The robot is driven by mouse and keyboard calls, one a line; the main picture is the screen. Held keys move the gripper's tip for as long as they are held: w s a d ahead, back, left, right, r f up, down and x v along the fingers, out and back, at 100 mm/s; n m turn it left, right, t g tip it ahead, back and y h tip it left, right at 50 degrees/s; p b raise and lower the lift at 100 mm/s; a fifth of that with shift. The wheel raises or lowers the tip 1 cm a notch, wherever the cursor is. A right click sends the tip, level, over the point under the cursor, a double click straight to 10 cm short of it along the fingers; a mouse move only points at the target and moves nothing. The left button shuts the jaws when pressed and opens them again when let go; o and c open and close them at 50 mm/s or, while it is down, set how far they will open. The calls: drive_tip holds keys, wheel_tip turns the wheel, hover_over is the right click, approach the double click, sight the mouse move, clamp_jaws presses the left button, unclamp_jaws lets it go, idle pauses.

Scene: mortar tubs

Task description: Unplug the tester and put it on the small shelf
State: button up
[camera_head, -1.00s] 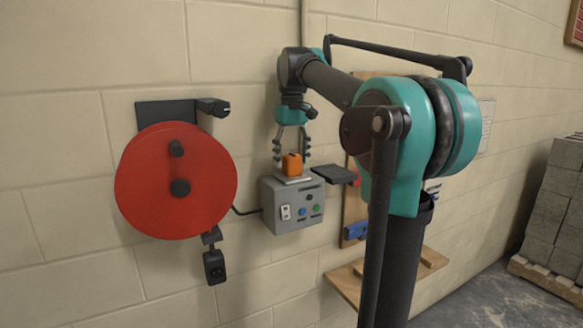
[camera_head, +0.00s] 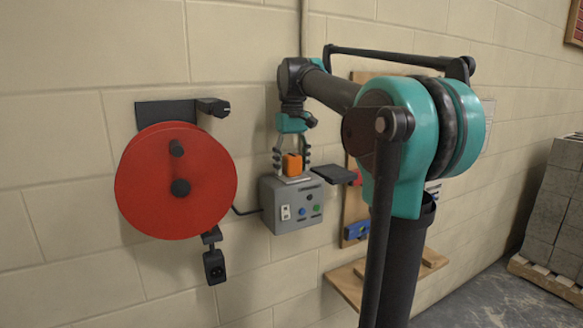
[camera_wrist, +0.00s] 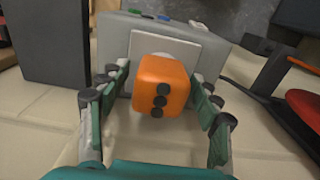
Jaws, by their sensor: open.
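The orange tester (camera_head: 292,164) sits on the pale plate on top of the grey control box (camera_head: 292,212). In the wrist view the tester (camera_wrist: 162,84) shows three dark dots on its near face. My gripper (camera_head: 291,166) points down over the box, with its fingers open on either side of the tester. In the wrist view my gripper (camera_wrist: 160,100) shows a gap between each finger and the tester. A small dark shelf (camera_head: 334,175) sticks out from the wall just right of the box. The plug connection under the tester is hidden.
A red cable reel (camera_head: 150,190) hangs on the wall at left, with a black plug (camera_head: 214,266) dangling below it. A wooden board (camera_head: 358,200) and wooden ledge (camera_head: 345,285) are partly behind my arm. Grey blocks (camera_head: 555,205) are stacked at right.

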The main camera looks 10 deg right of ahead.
sight(292, 155)
clamp_jaws()
drive_tip(key=shift+r, duration=3)
